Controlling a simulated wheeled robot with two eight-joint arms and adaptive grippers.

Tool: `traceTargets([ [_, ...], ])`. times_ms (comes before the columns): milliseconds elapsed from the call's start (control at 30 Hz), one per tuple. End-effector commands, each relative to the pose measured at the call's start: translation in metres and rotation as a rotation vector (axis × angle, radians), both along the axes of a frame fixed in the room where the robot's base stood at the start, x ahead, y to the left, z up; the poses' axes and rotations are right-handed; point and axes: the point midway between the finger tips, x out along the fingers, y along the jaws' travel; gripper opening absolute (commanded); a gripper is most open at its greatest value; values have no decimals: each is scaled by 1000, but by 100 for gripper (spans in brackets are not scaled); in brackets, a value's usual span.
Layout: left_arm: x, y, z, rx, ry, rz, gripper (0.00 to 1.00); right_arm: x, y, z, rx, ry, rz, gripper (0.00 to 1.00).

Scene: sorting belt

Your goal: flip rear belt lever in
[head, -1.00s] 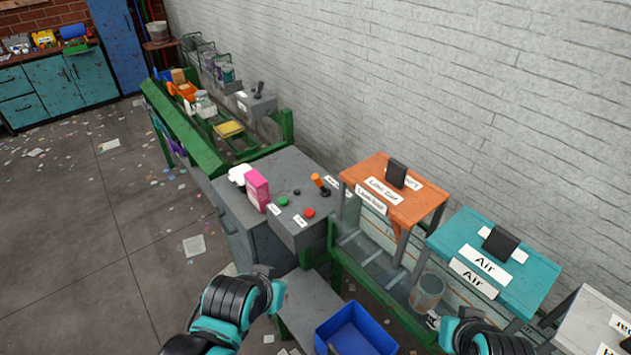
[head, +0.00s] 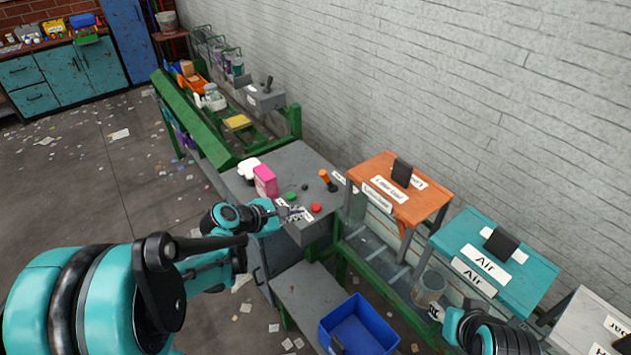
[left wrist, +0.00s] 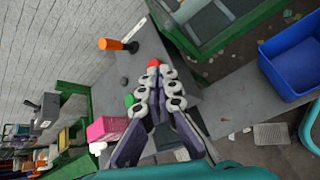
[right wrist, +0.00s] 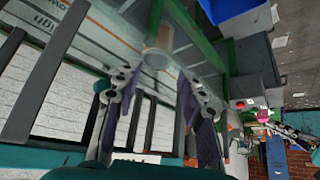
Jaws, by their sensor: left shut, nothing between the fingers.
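An orange-handled lever (head: 327,180) stands on the right side of the grey console; it also shows in the left wrist view (left wrist: 118,45). A second lever, dark-handled (head: 268,84), stands on a small grey box farther back. No readable label tells which is the rear belt lever. My left gripper (head: 304,213) is shut and empty over the console's front edge, by the red button (head: 316,208) and left of the orange lever, apart from it. In the left wrist view its fingers (left wrist: 160,75) are together. My right gripper (right wrist: 157,78) is open and empty, right of the console.
A green button (head: 291,196) and a pink box (head: 265,181) are on the console (head: 302,158). An orange stand (head: 425,208), a teal stand (head: 530,272) and a blue bin (head: 329,340) are to the right. The green-framed belt (head: 208,137) runs behind.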

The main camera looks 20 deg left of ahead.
Motion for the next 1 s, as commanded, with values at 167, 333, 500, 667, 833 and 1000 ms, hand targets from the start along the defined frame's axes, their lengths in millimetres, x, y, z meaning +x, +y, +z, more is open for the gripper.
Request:
traceTargets([
  [167, 31, 34, -9, -407, 67, 222, 0, 0, 0, 7, 0, 0, 0, 40],
  [333, 40, 49, -13, -606, 100, 308, 0, 0, 0, 9, 0, 0, 0, 40],
  [500, 41, 52, -14, -648, 108, 324, 0, 0, 0, 9, 0, 0, 0, 40],
  [667, 41, 51, -14, -644, 108, 323, 0, 0, 0, 9, 0, 0, 0, 40],
  [833, 45, 48, -16, -643, 109, 320, 0, 0, 0, 7, 0, 0, 0, 40],
  [1000, 65, 36, -26, -643, 109, 318, 0, 0, 0, 1, 0, 0, 0, 40],
])
